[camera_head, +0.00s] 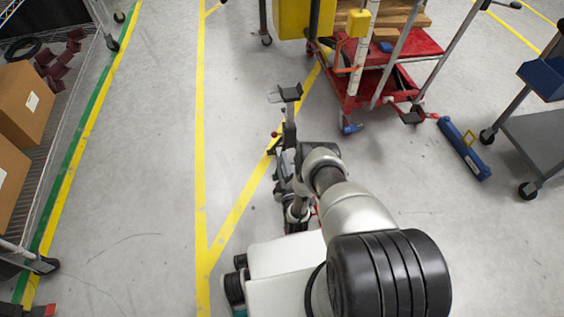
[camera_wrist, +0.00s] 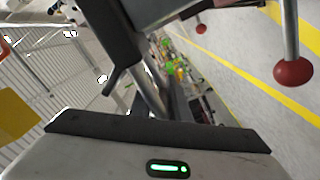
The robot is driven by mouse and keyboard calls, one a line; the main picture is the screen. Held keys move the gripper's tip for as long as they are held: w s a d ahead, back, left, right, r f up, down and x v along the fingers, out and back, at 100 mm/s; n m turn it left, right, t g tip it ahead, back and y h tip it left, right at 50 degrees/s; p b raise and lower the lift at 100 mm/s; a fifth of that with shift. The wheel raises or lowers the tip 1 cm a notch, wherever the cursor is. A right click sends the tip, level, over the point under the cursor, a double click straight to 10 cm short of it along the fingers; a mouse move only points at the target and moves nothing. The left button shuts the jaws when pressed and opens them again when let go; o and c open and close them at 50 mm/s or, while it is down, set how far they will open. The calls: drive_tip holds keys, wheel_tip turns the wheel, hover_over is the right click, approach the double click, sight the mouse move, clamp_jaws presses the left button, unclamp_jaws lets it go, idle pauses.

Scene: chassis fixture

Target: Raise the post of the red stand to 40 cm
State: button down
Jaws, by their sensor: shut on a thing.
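The red stand is mostly hidden behind my arm in the camera_head view. Its dark upright post (camera_head: 290,112) shows, topped by a dark flat bracket (camera_head: 290,92). A small red knob (camera_head: 276,134) sticks out to the left of the post. My gripper (camera_head: 283,166) is at the post below the bracket, shut on part of the stand. Its fingertips are largely hidden, so the exact part held is unclear. In the camera_wrist view, a dark bar stands close in front of my gripper, with two red ball knobs (camera_wrist: 293,72) at the right.
A red cart (camera_head: 375,82) with boxes stands behind and right of the stand. A blue tool (camera_head: 464,148) lies on the floor at right, near a grey cart (camera_head: 540,135). A shelf with cardboard boxes (camera_head: 25,102) is at left. The floor left of the stand is clear.

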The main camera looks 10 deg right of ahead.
drive_tip(key=shift+s+a+r+p, duration=0.1)
drive_tip(key=shift+a+r+p, duration=0.1)
drive_tip(key=shift+r+p, duration=0.25)
drive_tip(key=c, duration=1.8)
unclamp_jaws()
drive_tip(key=shift+c, duration=0.2)
